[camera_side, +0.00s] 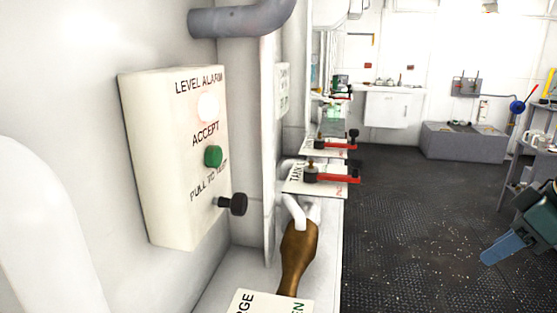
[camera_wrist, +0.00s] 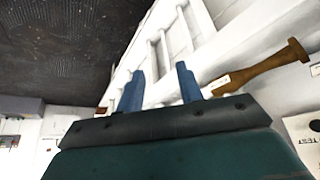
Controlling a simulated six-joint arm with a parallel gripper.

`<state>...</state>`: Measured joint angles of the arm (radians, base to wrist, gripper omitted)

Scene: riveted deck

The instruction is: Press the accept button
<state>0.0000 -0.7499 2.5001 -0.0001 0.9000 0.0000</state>
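The accept button is a round green button (camera_side: 213,156) on a cream box (camera_side: 165,160) labelled LEVEL ALARM on the left wall in the side view. A pale red glowing lamp (camera_side: 207,107) is above it and a black pull knob (camera_side: 233,204) below it. My gripper (camera_side: 490,257) is at the right edge of the side view, far from the box and over the dark deck. In the wrist view its two blue fingers (camera_wrist: 159,70) stand apart with nothing between them. The wrist view shows only a box corner (camera_wrist: 303,140) marked TEST; the green button is not visible there.
A brown handle (camera_side: 297,255) and red-handled valves (camera_side: 325,177) stand along the ledge right of the box. The brown handle also shows in the wrist view (camera_wrist: 262,68). A grey pipe (camera_side: 240,20) runs above the box. The dark deck (camera_side: 400,230) between is clear.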

